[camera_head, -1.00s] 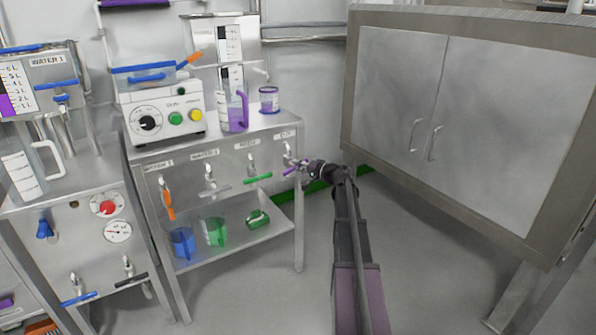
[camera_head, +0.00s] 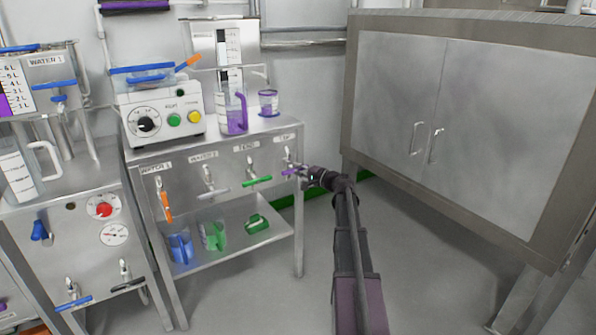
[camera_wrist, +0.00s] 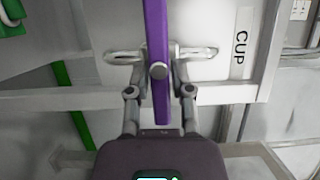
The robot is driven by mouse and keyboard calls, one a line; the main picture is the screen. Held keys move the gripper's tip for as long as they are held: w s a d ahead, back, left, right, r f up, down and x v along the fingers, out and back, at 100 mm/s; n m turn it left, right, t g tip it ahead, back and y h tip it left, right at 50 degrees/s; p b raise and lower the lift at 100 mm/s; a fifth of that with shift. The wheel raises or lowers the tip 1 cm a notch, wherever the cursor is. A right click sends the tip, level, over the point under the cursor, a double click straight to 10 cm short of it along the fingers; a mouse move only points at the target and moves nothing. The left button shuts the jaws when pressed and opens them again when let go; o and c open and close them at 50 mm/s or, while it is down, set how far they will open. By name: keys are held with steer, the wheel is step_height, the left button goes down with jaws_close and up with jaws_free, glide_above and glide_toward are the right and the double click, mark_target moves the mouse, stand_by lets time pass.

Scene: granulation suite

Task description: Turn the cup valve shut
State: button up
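The cup valve is the tap (camera_head: 288,155) at the right end of the steel bench front, with a purple lever handle (camera_head: 289,171). In the head view the lever lies roughly level, slightly tilted. My gripper (camera_head: 303,174) reaches it from the right. In the wrist view the purple handle (camera_wrist: 157,40) runs upright in the picture, passing between the two fingers of my gripper (camera_wrist: 160,72). The fingers lean inward, one close against each side of the handle; the exact contact is hard to see. A "CUP" label (camera_wrist: 242,42) is to the right.
An orange-handled tap (camera_head: 164,200), a grey-handled tap (camera_head: 212,190) and a green-handled tap (camera_head: 255,181) sit left of it. A shelf below holds a blue jug (camera_head: 180,247) and green vessels. A steel cabinet (camera_head: 470,130) stands at right; floor between is open.

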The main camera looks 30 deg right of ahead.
steer(key=o, duration=0.4)
steer(key=shift+c, duration=0.2)
steer(key=shift+s, duration=0.1)
steer(key=v, duration=1.1)
steer(key=shift+s+d, duration=0.15)
steer(key=shift+s, duration=0.25)
